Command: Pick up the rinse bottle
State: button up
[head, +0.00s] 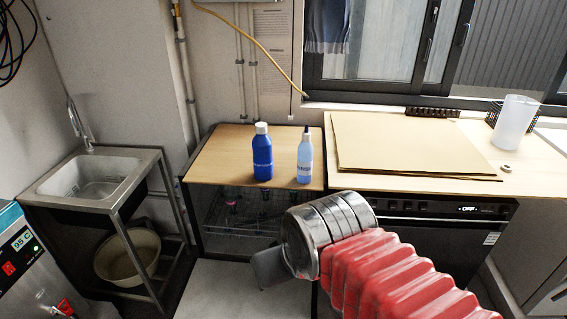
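Two bottles stand upright side by side on a small wooden-topped table. One is a dark blue bottle (262,155) with a white cap. The other, to its right, is a light blue bottle (305,160) with a narrow dark tip. Their labels are too small to read, so I cannot tell for sure which is the rinse bottle. My gripper (268,268) is at the end of my red-sleeved arm, in front of and below the tabletop, apart from both bottles. Only a grey part of it shows, and its fingertips cannot be made out.
The small table (215,160) has bare wood left of the bottles. Right of them are a flat brown board (400,145) and a white cup (514,122) on a counter. A dark appliance (440,208) sits below the counter. A metal sink (90,175) stands left.

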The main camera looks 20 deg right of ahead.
aim_at(306, 148)
jog(key=u, duration=0.4)
jog(key=k, duration=0.55)
jog(key=u, duration=0.3)
jog(key=i, duration=1)
jog(key=z, duration=0.05)
